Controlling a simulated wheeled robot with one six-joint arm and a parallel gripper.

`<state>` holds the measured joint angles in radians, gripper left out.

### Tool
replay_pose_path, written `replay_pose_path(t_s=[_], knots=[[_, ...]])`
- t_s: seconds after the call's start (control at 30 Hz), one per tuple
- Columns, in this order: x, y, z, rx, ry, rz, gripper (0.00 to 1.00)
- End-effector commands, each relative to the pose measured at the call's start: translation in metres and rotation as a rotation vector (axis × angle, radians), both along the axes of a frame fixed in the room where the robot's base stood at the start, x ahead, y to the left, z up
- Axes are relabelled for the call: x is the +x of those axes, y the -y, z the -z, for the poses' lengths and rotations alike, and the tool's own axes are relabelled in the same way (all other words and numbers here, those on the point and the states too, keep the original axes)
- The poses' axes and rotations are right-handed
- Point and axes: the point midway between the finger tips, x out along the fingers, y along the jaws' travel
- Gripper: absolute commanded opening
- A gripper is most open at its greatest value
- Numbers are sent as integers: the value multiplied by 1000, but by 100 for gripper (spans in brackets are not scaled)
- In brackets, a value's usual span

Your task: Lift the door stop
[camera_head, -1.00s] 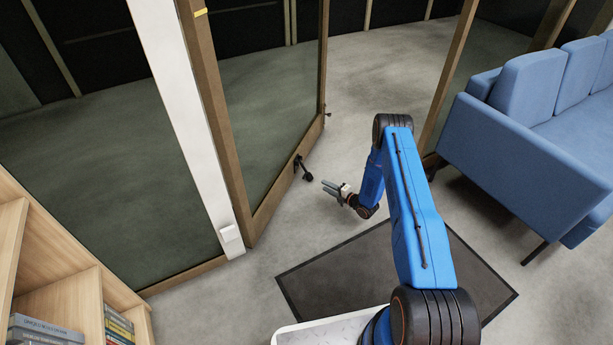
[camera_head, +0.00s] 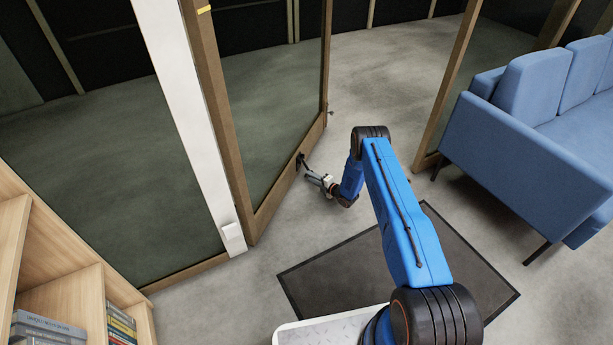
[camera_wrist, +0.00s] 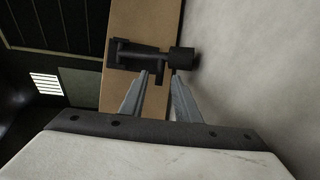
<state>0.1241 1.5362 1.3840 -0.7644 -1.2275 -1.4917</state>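The door stop (camera_head: 300,160) is a black fitting mounted low on the wooden door's bottom rail. In the wrist view, the door stop (camera_wrist: 138,57) shows a plate against the rail and an arm ending in a thick round foot. My gripper (camera_head: 310,176) is low beside it; in the head view it covers the foot. In the wrist view my gripper's fingers (camera_wrist: 160,76) are apart, with their tips at the arm near the foot. A small dark part of the stop shows between the tips. I cannot tell whether either finger touches it.
The glazed door (camera_head: 262,213) stands ajar to the left of my gripper. A dark mat (camera_head: 330,283) lies on the grey floor in front. A blue sofa (camera_head: 500,150) is on the right, and a wooden bookshelf (camera_head: 62,292) is at the lower left.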

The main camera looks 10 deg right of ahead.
Motion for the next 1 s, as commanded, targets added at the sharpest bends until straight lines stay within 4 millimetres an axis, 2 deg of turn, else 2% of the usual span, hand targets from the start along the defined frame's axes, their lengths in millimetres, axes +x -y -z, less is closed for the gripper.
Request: replay_pose_path(t_s=[0.1, 0.3, 0.7, 0.83, 1.0], knots=[[15, -12, 3, 0, 1, -2, 29], [31, -22, 7, -1, 0, -1, 29], [35, -25, 8, 0, -1, 0, 29], [35, -25, 8, -1, -1, 0, 0], [35, -25, 8, -1, -1, 0, 0]])
